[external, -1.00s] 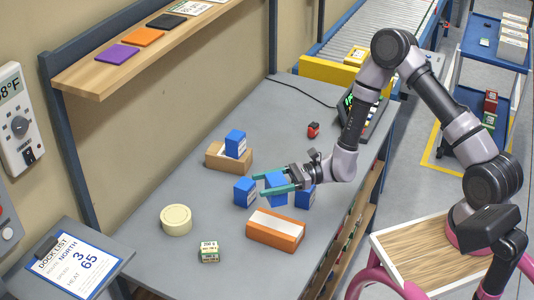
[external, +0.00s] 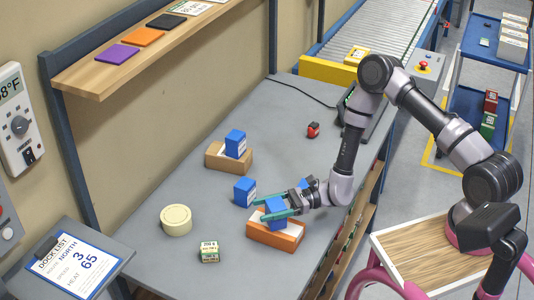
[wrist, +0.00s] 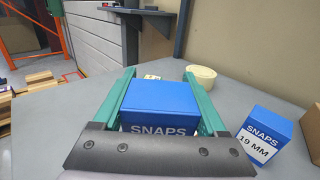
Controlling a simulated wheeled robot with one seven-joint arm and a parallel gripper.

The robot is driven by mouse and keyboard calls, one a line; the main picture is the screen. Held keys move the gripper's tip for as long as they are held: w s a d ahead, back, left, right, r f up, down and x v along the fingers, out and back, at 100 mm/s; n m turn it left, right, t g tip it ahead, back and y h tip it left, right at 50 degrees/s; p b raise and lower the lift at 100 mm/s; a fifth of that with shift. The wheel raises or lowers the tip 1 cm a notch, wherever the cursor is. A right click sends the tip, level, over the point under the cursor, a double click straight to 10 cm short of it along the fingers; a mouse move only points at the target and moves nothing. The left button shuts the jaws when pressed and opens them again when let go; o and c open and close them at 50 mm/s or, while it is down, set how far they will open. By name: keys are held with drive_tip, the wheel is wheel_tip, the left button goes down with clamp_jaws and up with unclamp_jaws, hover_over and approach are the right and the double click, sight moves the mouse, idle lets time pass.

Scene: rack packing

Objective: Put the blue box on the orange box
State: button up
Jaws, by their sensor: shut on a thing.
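A blue box (external: 277,209) is between the green fingers of my gripper (external: 261,208), which is shut on it. In the wrist view this blue box (wrist: 160,100) sits upright with the label SNAPS facing me. The orange box (external: 280,238), with a white label on top, lies on the grey table below it. The held box overlaps the orange box's top in the external view; I cannot tell whether they touch. The orange box does not show in the wrist view.
A third blue box (external: 235,143) sits on a brown box (external: 215,155). A cream roll (external: 176,219) and small carton (external: 209,251) stand left on the table (external: 150,245).

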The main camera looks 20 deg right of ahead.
drive_tip(key=shift+f, duration=0.15)
drive_tip(key=o, duration=1.4)
drive_tip(key=shift+o, duration=0.2)
drive_tip(key=shift+d+r, duration=0.15)
drive_tip(key=shift+r, duration=0.05)
drive_tip(key=d, duration=1.2)
drive_tip(key=s+d+r+n+g+h, duration=0.1)
drive_tip(key=d+r+n+g+h, duration=0.3)
drive_tip(key=r, duration=0.6)
drive_tip(key=s+d+r+n+g+h, duration=0.1)
drive_tip(key=d+r+n+h, duration=0.1)
drive_tip(key=d+r+n, duration=0.55)
drive_tip(key=s+d+r+n+t+h, duration=0.1)
drive_tip(key=s+d+r+t+h, duration=0.3)
drive_tip(key=d+r, duration=0.6)
drive_tip(key=s+d+r+n+t+h, duration=0.1)
drive_tip(key=s+d+r+t+h, duration=0.3)
drive_tip(key=d+r, duration=0.7)
drive_tip(key=r+t+h, duration=0.1)
drive_tip(key=t+h, duration=0.1)
drive_tip(key=t, duration=0.2)
drive_tip(key=shift+s, duration=0.2)
